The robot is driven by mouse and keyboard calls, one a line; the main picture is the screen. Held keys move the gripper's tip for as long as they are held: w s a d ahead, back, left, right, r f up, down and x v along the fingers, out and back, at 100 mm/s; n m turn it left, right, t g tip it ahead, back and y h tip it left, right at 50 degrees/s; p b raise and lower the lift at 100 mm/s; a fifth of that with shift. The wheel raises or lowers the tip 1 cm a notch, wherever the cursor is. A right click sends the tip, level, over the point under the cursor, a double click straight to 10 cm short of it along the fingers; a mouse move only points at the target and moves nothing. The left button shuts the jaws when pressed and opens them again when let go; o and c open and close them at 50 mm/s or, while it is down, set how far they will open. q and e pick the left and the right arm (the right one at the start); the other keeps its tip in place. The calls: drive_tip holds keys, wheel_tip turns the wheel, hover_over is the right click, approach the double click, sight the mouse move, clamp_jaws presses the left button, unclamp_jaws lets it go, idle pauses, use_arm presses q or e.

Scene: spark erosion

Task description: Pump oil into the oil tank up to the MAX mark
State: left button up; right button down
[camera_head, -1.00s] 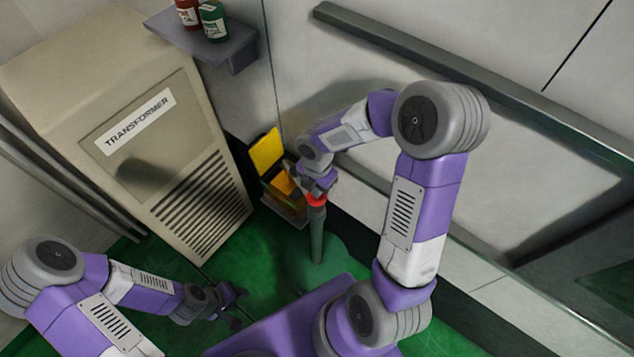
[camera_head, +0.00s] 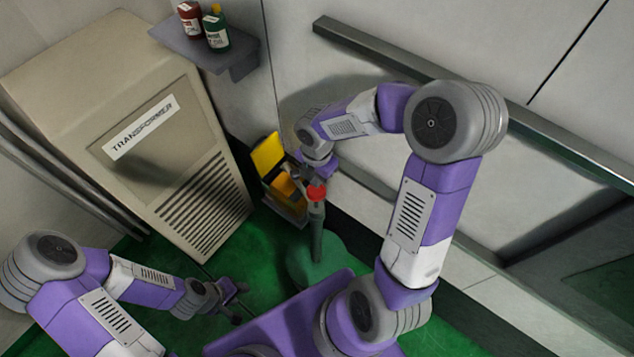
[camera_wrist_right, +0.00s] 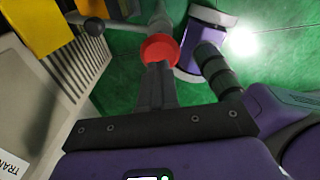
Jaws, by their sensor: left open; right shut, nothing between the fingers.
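The hand pump is a grey-green post (camera_head: 317,235) with a red knob (camera_head: 316,193) on top, standing on the floor. The red knob also shows in the right wrist view (camera_wrist_right: 160,46). My right gripper (camera_head: 318,175) is shut and empty, its fingertips right at the knob; I cannot tell whether they touch it. My left gripper (camera_head: 240,304) is open and empty, low over the floor.
A beige transformer cabinet (camera_head: 130,110) stands left of the tank. A wall shelf (camera_head: 235,55) holds a red bottle (camera_head: 190,18) and a green bottle (camera_head: 216,36). A grey rail (camera_head: 400,68) runs along the right wall.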

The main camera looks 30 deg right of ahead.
wheel_tip(320, 180, up, 6)
drive_tip(key=shift+r, duration=0.15)
drive_tip(key=shift+w, duration=0.1)
idle(0.8)
wheel_tip(320, 180, up, 5)
drive_tip(key=b, duration=0.3)
hover_over(315, 194)
drive_tip(key=w, duration=0.1)
drive_tip(key=shift+w+d, duration=0.1)
drive_tip(key=shift+d, duration=0.4)
wheel_tip(315, 194, down, 14)
drive_tip(key=shift+f+b, duration=0.15)
drive_tip(key=shift+b, duration=0.45)
